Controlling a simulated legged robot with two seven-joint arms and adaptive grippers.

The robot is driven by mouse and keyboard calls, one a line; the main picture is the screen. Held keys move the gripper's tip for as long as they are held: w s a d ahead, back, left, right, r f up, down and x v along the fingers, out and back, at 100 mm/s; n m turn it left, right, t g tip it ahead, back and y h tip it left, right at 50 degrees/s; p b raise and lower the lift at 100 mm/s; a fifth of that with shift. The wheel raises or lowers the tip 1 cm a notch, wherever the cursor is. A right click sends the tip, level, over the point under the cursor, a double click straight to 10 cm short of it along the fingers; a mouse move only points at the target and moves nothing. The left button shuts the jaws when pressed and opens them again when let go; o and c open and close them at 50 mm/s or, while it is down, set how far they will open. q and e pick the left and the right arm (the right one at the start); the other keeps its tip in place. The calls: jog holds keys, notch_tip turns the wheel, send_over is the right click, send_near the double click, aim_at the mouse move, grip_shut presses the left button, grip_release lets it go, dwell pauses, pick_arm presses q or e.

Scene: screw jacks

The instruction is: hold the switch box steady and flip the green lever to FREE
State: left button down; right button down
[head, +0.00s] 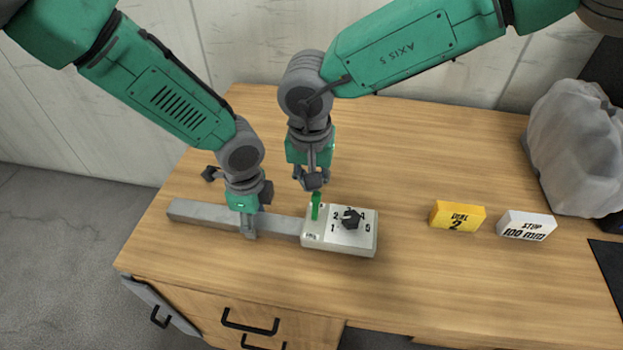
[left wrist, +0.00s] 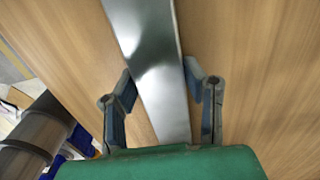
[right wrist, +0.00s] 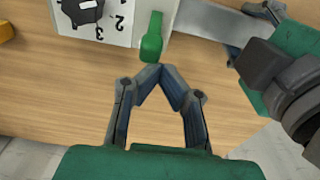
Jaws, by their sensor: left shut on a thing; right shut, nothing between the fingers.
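The switch box (head: 338,245) is pale, with a black dial knob (head: 351,219) and printed numbers on top. A long grey metal bar (head: 190,212) runs left from it. The green lever (head: 316,207) stands up near the box's left end. My left gripper (head: 249,232) is shut on the bar, left of the box; the left wrist view shows the bar (left wrist: 150,60) between its fingers. My right gripper (head: 314,184) is shut and empty just behind the lever. In the right wrist view its joined fingertips (right wrist: 161,72) are close to the lever (right wrist: 152,38), with a small gap visible.
A yellow block marked 2 (head: 457,216) and a white block marked STOP 100 mm (head: 526,226) sit to the right on the wooden table (head: 420,290). A cloudy plastic bag (head: 575,145) is at the far right. The table between box and yellow block is clear.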

jog(key=t, duration=0.1)
jog(key=s, duration=0.1)
jog(key=s+t, duration=0.1)
jog(key=shift+a+r+t+h, duration=0.25)
jog(key=shift+r+t+h, duration=0.05)
jog(key=shift+r, duration=0.1)
jog(key=shift+s+a+r, duration=0.15)
jog(key=shift+s, duration=0.4)
jog(key=shift+r, duration=0.15)
jog(key=shift+r, duration=0.7)
jog(key=shift+w, duration=0.1)
jog(key=shift+w+r, duration=0.1)
jog(key=shift+w, duration=0.15)
pick_arm(q)
jog(key=shift+w, duration=0.1)
pick_arm(e)
jog(key=s+v, duration=0.1)
jog(key=v, duration=0.8)
